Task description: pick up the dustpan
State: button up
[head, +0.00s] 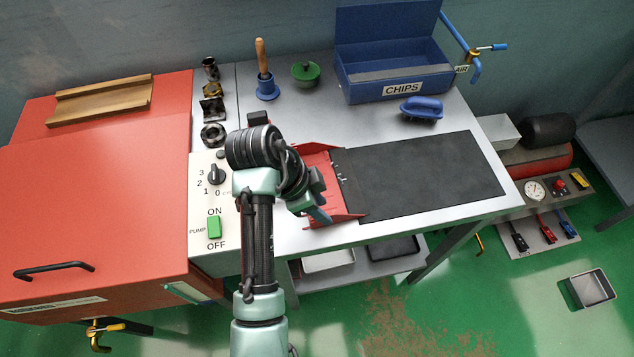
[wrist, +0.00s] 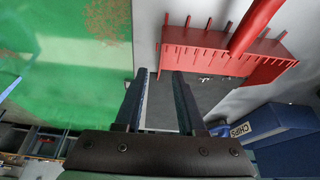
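The red dustpan (head: 329,168) lies on the cart top at the left end of a dark mat (head: 415,178). My arm hides part of it in the head view. In the wrist view the dustpan (wrist: 215,50) shows its ribbed body, and its round red handle (wrist: 257,22) runs to the upper right. My gripper (head: 318,203) is over the front side of the dustpan near the cart's front edge. In the wrist view my gripper (wrist: 160,74) is open with nothing between its fingers. The fingertips appear beside the dustpan's left end, apart from its handle.
A blue CHIPS box (head: 395,80) and a blue brush (head: 421,109) stand behind the mat. A plunger-like tool (head: 265,75) and a green lidded pot (head: 305,72) stand at the back. A red machine (head: 100,190) with a switch panel (head: 210,215) is at left.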

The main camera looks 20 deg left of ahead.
jog(key=shift+p+x, duration=0.45)
jog(key=shift+x, duration=2.55)
jog(key=shift+r, duration=0.1)
grip_shut()
jog(key=shift+w, duration=0.1)
